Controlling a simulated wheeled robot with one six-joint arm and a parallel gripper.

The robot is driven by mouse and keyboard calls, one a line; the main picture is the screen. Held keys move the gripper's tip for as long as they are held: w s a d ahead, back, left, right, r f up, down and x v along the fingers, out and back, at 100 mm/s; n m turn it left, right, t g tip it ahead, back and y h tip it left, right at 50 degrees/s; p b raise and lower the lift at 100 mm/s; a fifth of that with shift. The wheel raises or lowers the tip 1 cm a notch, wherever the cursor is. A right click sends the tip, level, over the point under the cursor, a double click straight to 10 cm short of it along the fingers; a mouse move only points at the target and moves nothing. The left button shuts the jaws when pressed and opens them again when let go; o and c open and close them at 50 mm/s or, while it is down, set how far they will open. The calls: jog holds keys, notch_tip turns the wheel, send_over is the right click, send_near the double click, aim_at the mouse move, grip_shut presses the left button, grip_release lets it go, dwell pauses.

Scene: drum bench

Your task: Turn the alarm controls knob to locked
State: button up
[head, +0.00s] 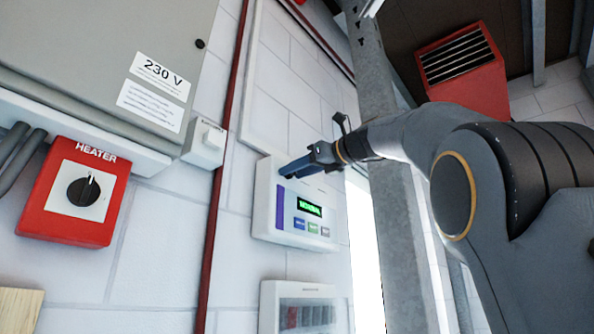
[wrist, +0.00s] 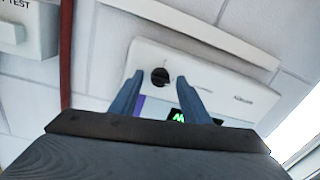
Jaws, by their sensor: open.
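The alarm panel (head: 262,215) is a white box on the wall with a purple strip, a lit green display (head: 309,207) and several small buttons. In the head view my gripper hides the knob. My gripper (head: 288,171) is at the top of the panel, with its blue fingers pointing at it. In the wrist view the open fingers (wrist: 158,72) lie to the left and right of the knob, with gaps on both sides. I cannot tell whether the fingertips reach its depth, or the knob's setting.
A red heater box (head: 74,192) with a black knob is at the left, below a grey 230 V cabinet (head: 105,60). A small white box (head: 204,143) and a red pipe (head: 222,165) are left of the panel. A steel post (head: 385,150) stands close right.

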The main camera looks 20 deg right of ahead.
jog(key=c, duration=1)
jog(key=n+b, duration=0.1)
jog(key=n, duration=0.5)
jog(key=n+y+b, duration=0.1)
jog(key=n+b, duration=0.1)
jog(key=n, duration=0.4)
jog(key=n+b, duration=0.1)
jog(key=n, duration=0.4)
jog(key=shift+w+d+f+n+b, duration=0.1)
jog(key=shift+w+f+n+b, duration=0.1)
jog(key=shift+f+n+b, duration=0.15)
jog(key=shift+n, duration=0.25)
jog(key=o, duration=1)
jog(key=shift+s+r, duration=0.1)
jog(key=shift+r, duration=0.05)
